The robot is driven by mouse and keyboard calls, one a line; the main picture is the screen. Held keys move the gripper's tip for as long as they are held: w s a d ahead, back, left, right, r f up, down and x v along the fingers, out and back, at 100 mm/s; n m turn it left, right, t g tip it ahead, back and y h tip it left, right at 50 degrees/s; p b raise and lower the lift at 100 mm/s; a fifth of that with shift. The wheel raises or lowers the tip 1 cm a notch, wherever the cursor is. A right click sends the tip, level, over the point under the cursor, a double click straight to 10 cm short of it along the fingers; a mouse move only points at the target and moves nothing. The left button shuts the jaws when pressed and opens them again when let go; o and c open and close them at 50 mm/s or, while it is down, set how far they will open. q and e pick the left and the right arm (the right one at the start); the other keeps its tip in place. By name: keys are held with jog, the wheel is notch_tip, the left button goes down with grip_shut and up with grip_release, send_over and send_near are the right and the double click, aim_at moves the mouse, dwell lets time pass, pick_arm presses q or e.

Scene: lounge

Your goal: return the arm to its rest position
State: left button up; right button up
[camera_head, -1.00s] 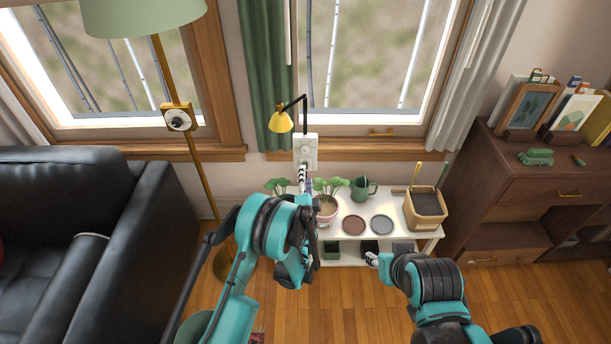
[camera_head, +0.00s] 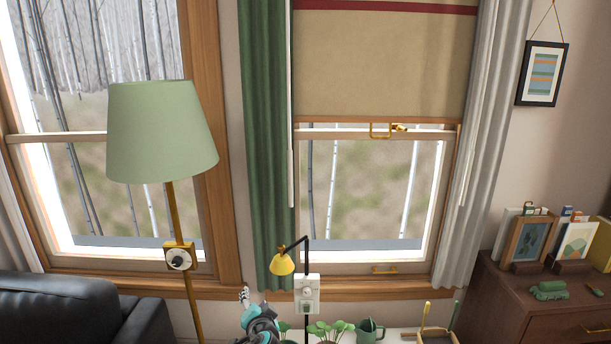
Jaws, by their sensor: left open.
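My left gripper (camera_head: 245,296) shows at the bottom, left of the middle, with its fingers pointing up. It is open, with nothing visible between the fingers. It is to the left of the white wall switch box (camera_head: 306,294) in the picture and apart from it. Only the teal and black wrist of my left arm shows below it; the rest is cut off by the lower edge. My right arm is out of view.
A green floor lamp (camera_head: 162,132) stands left. Potted plants (camera_head: 331,330) and a green watering can (camera_head: 370,331) show at the bottom. A black sofa (camera_head: 75,312) and brown cabinet (camera_head: 530,300) flank the area.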

pick_arm(q)
jog(key=s+a+r+n+g+h, duration=0.1)
jog(key=s+a+r+n+g, duration=0.15)
jog(key=s, duration=0.65)
jog(key=s+a+r+n+g, duration=0.15)
jog(key=s+a, duration=0.25)
jog(key=s, duration=0.4)
jog(key=s+d+f+n+g+h, duration=0.1)
jog(key=s+f, duration=0.1)
jog(key=s, duration=0.6)
jog(key=s+d+f+n+g+h, duration=0.1)
jog(key=s+d+f+h, duration=0.1)
jog(key=s, duration=0.6)
jog(key=shift+f+g, duration=0.3)
